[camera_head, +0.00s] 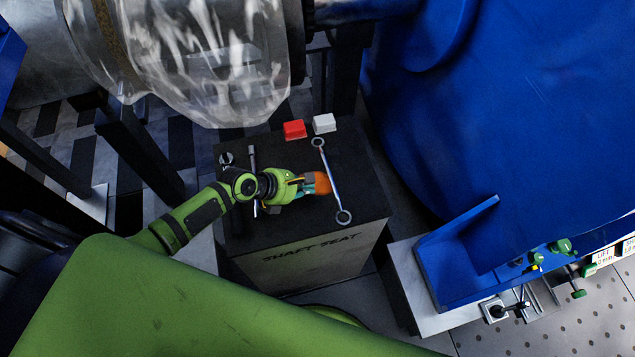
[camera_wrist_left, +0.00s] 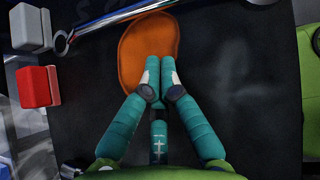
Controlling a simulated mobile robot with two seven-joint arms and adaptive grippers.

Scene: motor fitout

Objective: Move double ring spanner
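The double ring spanner (camera_head: 331,180) is a long silver bar with a ring at each end. It lies on the dark top of the shaft seat box (camera_head: 288,224). In the left wrist view its shaft (camera_wrist_left: 110,24) crosses the upper left, with one ring showing. My left gripper (camera_head: 312,183) is above the box, just left of the spanner's middle. Its teal fingers (camera_wrist_left: 160,72) are together, over the near part of a rounded orange thing (camera_wrist_left: 147,36). The orange thing lies between the fingertips and the spanner. I see no spanner between the fingers.
A red block (camera_head: 294,130) and a white block (camera_head: 324,124) are by the box's far edge. A small wrench (camera_head: 226,159) and a thin bar tool (camera_head: 253,158) lie left of my gripper. A large blue housing (camera_head: 500,110) stands to the right. The box top's right side is clear.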

